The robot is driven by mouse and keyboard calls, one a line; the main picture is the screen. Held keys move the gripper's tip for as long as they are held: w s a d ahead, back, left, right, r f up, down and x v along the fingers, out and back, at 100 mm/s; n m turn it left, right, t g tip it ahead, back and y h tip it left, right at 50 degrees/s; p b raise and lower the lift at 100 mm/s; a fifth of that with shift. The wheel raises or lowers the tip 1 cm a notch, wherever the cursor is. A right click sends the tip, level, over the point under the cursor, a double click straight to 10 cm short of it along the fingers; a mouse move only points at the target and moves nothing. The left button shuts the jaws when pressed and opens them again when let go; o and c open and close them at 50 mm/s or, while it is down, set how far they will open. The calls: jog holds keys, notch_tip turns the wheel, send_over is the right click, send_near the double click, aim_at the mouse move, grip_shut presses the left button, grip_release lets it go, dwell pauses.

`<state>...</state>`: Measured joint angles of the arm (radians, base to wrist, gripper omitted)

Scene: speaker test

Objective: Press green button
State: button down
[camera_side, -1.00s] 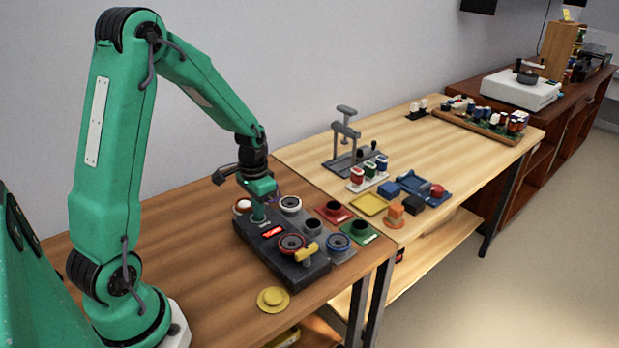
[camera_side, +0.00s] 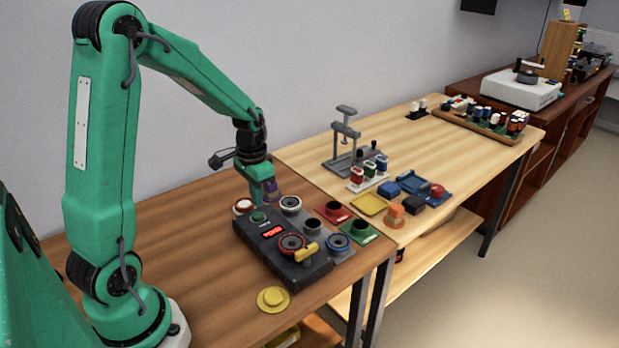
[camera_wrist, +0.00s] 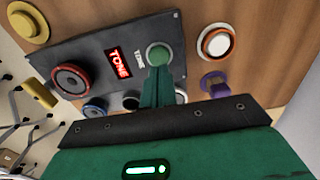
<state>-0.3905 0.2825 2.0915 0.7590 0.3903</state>
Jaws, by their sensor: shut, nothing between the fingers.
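The green button (camera_side: 258,216) is a round cap at the back left end of the dark control box (camera_side: 296,272). It also shows in the wrist view (camera_wrist: 158,53), just beyond my fingertips. My gripper (camera_side: 258,203) is shut and empty, pointing down just behind and above the button. In the side view a small gap seems to show between the fingertips and the button. In the wrist view my gripper (camera_wrist: 158,72) overlaps the near edge of the button in the picture, so contact is hard to judge there. A lit red display (camera_wrist: 120,62) reading "TONE" sits beside the button.
The box also carries a red-ringed dial (camera_side: 291,244) and a yellow lever (camera_side: 307,252). A white button with an orange ring (camera_wrist: 216,42), a purple knob (camera_wrist: 215,86) and a yellow disc (camera_side: 273,298) stand around it. Bare wood lies left of the box.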

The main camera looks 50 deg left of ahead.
aim_at(259, 215)
notch_tip(259, 215, up, 10)
dwell(0.5)
jog(key=shift+f, duration=0.1)
dwell(0.4)
jog(key=s+d+r+t, duration=0.2)
jog(key=s+d+r, duration=0.1)
jog(key=s+d, duration=0.3)
jog(key=s+d+r+t, duration=0.3)
jog(key=s+d, duration=0.4)
jog(key=d, duration=0.1)
jog(key=shift+d+r, duration=0.25)
jog(key=shift+r, duration=0.15)
